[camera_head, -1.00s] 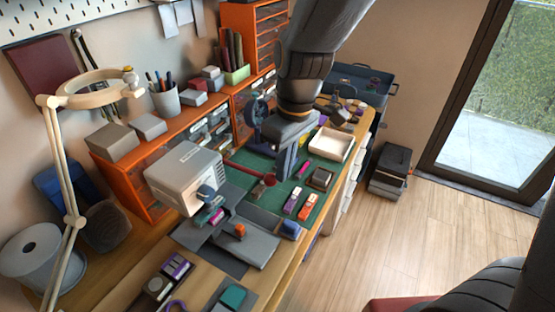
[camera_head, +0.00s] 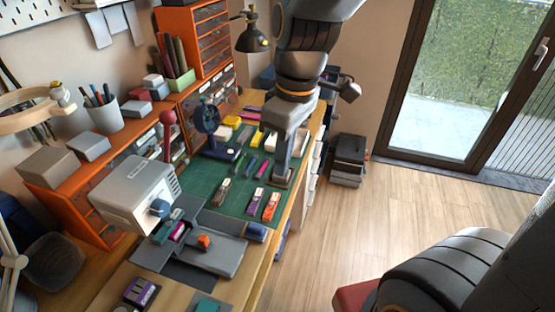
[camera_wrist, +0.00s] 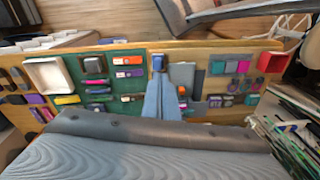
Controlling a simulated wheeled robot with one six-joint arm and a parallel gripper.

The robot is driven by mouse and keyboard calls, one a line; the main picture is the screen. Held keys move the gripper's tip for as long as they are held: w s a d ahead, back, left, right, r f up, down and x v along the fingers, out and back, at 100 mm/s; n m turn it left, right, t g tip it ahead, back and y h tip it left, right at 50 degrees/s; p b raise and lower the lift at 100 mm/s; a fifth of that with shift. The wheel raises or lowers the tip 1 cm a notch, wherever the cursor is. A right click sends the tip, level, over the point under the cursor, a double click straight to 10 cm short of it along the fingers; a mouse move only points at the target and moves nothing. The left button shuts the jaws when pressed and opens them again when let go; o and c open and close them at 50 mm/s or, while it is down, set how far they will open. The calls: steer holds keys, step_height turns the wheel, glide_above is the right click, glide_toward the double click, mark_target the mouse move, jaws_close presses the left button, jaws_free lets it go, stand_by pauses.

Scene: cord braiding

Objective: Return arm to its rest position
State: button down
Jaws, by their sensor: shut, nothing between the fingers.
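My gripper (camera_head: 281,178) is shut and empty in the head view, hanging at the right edge of the green mat (camera_head: 204,182). Whether its tips touch anything there is unclear. In the wrist view the closed blue-grey fingers (camera_wrist: 159,72) point toward the bench's edge. The grey machine (camera_head: 135,190) stands to the left of my gripper, well apart from it. A red-knobbed lever (camera_head: 167,118) stands upright behind the machine. No cord can be made out.
Orange and purple pieces (camera_head: 270,206) lie on the mat near my gripper. A blue fan-like stand (camera_head: 208,125) and a black lamp (camera_head: 252,38) stand behind. Orange drawers (camera_head: 207,45) line the wall. Open floor (camera_head: 400,215) lies right of the bench.

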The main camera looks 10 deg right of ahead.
stand_by(0.3)
steer(key=d+f+m+h, duration=0.1)
steer(key=d+f+m, duration=0.6)
steer(key=d+m, duration=0.2)
steer(key=shift+w+d+f+m+t, duration=0.15)
steer(key=shift+d+f+m+t, duration=0.1)
steer(key=shift+d+m+t, duration=0.2)
